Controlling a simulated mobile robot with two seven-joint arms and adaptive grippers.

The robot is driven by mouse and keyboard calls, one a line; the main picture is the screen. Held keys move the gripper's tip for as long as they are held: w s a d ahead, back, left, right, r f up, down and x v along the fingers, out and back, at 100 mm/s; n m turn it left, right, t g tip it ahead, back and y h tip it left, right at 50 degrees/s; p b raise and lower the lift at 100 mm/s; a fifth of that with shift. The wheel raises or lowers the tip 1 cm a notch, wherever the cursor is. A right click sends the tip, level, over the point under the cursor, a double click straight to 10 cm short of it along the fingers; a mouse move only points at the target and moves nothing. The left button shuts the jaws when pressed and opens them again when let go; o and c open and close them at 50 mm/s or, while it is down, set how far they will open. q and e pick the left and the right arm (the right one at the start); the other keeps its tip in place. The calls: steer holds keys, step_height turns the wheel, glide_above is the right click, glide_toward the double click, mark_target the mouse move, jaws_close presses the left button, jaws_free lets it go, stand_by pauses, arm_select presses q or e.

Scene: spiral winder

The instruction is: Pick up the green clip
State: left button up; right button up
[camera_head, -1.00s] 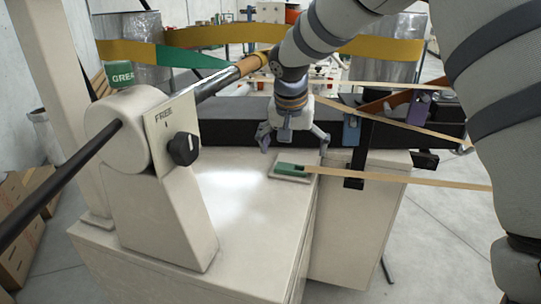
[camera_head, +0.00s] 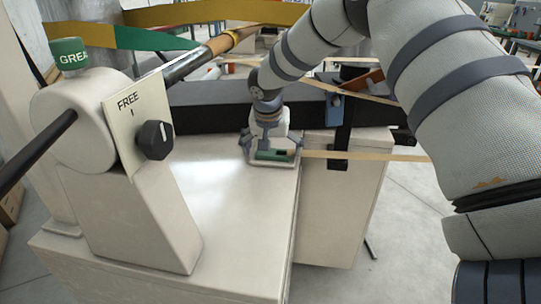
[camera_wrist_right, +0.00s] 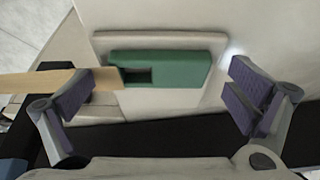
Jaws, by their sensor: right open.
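The green clip (camera_wrist_right: 185,68) lies on a small pale pad (camera_wrist_right: 100,38) on the machine's top in the right wrist view. A tan strip (camera_wrist_right: 50,84) runs into the clip's notched left end. My right gripper (camera_wrist_right: 160,97) is open, with one finger to each side of the clip and the clip between and slightly beyond them. In the head view the clip (camera_head: 274,154) is at the top's right edge, with my right gripper (camera_head: 272,148) right at it and partly covering it. My left gripper is not in view.
A post with a black knob (camera_head: 154,140) marked FREE and a green cap (camera_head: 68,53) stands at the left. A dark rod (camera_head: 195,65) and a long black block (camera_head: 205,108) lie behind. The white top (camera_head: 225,205) is clear in front.

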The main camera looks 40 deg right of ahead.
steer(key=shift+r, duration=0.1)
steer(key=c, duration=1.3)
steer(key=shift+c, duration=0.2)
